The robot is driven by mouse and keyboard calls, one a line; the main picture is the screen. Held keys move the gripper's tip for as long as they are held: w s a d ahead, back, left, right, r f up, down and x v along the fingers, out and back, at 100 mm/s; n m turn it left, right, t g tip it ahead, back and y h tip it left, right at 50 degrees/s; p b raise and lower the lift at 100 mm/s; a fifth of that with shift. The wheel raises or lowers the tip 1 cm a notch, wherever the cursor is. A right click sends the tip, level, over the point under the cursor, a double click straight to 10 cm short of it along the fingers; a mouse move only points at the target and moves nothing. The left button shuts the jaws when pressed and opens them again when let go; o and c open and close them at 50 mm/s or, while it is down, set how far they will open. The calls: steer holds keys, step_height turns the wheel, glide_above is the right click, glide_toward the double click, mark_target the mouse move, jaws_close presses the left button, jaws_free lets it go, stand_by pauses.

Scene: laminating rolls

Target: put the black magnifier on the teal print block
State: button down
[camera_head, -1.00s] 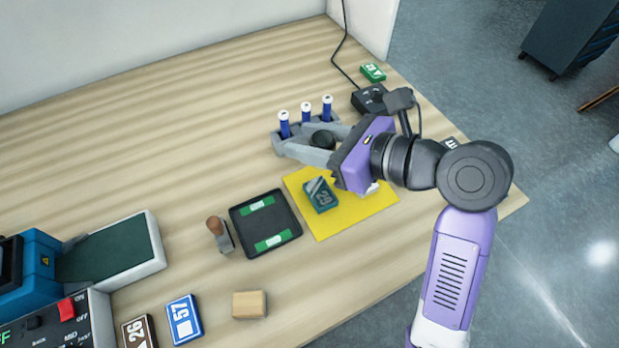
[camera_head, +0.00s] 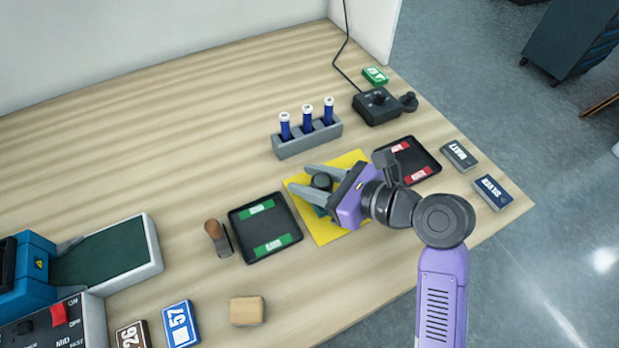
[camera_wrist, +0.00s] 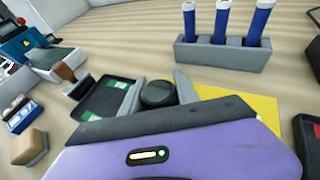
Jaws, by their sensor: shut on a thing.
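The black magnifier (camera_head: 321,182) is a short dark cylinder between the fingers of my gripper (camera_head: 318,184), which is shut on it. It also shows in the wrist view (camera_wrist: 158,93), between the grey fingertips. The teal print block (camera_head: 320,210) lies on the yellow sheet (camera_head: 331,232), mostly hidden under my gripper and the magnifier. The magnifier appears right over the block; I cannot tell whether they touch.
A black tray with green labels (camera_head: 236,236) lies left of the yellow sheet, and a tray with red labels (camera_head: 433,158) lies to its right. A grey rack (camera_head: 290,149) with blue tubes stands behind. A wooden-handled stamp (camera_head: 223,243) and a wooden block (camera_head: 247,311) are at left.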

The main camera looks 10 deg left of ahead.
steer(key=c, duration=0.9)
jaws_free()
steer(key=shift+f, duration=0.1)
steer(key=shift+d, duration=0.1)
steer(key=v, duration=1.2)
steer(key=shift+p, duration=0.35)
